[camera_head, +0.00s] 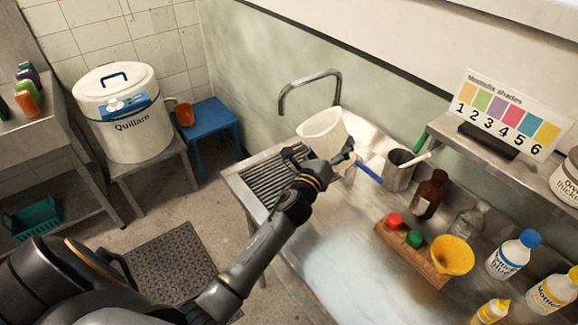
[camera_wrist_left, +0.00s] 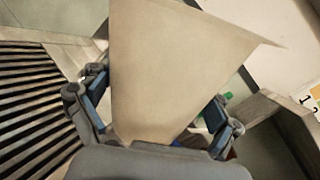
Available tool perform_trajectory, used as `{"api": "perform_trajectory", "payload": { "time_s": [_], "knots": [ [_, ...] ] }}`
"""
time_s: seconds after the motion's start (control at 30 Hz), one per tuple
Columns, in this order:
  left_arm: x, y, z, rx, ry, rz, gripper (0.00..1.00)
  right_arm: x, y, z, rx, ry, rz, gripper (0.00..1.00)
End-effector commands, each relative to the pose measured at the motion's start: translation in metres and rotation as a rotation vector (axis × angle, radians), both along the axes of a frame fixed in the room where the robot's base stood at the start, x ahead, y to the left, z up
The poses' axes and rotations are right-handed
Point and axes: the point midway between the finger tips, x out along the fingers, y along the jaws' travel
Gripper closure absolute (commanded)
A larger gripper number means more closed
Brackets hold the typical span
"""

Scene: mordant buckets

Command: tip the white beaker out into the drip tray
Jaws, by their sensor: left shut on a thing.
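The white beaker (camera_head: 322,132) is held up over the right end of the slatted metal drip tray (camera_head: 262,184), near the tap. It leans to the left in the head view; I cannot see what is in it. My left gripper (camera_head: 338,160) is shut on the beaker's lower part. In the left wrist view the beaker (camera_wrist_left: 175,60) fills the middle, between the two blue-padded fingers of the left gripper (camera_wrist_left: 155,108). The dark slats of the drip tray (camera_wrist_left: 30,105) show at the left there. My right gripper is not in view.
A curved tap (camera_head: 308,78) rises behind the beaker. A metal pot (camera_head: 402,170) with tools, a brown bottle (camera_head: 430,190) and a wooden block (camera_head: 412,255) with a yellow funnel (camera_head: 453,254) stand to the right. The front of the steel worktop (camera_head: 345,260) is clear.

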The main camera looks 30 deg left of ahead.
Motion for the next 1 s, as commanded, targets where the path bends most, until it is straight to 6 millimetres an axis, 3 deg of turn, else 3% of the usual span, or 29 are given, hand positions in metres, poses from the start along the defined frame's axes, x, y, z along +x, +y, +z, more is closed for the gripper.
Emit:
{"api": "perform_trajectory", "payload": {
  "time_s": [1.0],
  "knots": [
    [-0.001, 0.006, -0.008, -0.13, -0.031, -0.004, 0.73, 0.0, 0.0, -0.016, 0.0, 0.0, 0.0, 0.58]
  ]
}}
